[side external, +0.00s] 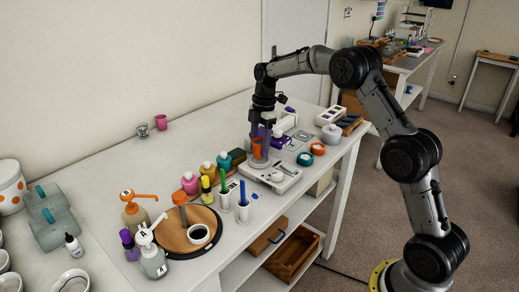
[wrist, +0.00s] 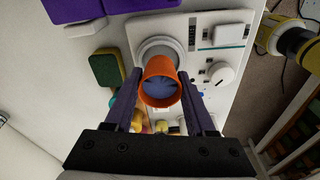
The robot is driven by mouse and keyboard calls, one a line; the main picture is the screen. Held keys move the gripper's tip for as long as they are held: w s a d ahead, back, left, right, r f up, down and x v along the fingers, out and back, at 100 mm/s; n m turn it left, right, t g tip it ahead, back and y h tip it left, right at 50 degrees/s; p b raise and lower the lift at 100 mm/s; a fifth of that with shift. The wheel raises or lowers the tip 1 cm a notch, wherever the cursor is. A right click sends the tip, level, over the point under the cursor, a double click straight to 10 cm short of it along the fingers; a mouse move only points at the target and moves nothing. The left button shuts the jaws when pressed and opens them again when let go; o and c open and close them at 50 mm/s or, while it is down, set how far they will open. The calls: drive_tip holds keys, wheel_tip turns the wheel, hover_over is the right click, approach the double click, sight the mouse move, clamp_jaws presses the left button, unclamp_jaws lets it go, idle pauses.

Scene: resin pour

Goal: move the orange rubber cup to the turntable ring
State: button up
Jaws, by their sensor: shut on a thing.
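The orange rubber cup (wrist: 161,66) is between the two dark fingers of my gripper (wrist: 160,80) in the wrist view, its open mouth facing the camera and its inside bluish grey. In the side external view, my gripper (side external: 259,138) points down and is shut on the cup (side external: 257,150), just above a grey round platform on a white device. I cannot tell whether the cup touches that platform. The round wooden turntable (side external: 172,238) with a dark rim lies at the front left of the table.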

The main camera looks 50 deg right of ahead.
drive_tip(key=shift+f, duration=0.65)
drive_tip(key=shift+f, duration=0.1)
drive_tip(key=shift+f, duration=0.1)
drive_tip(key=o, duration=1.3)
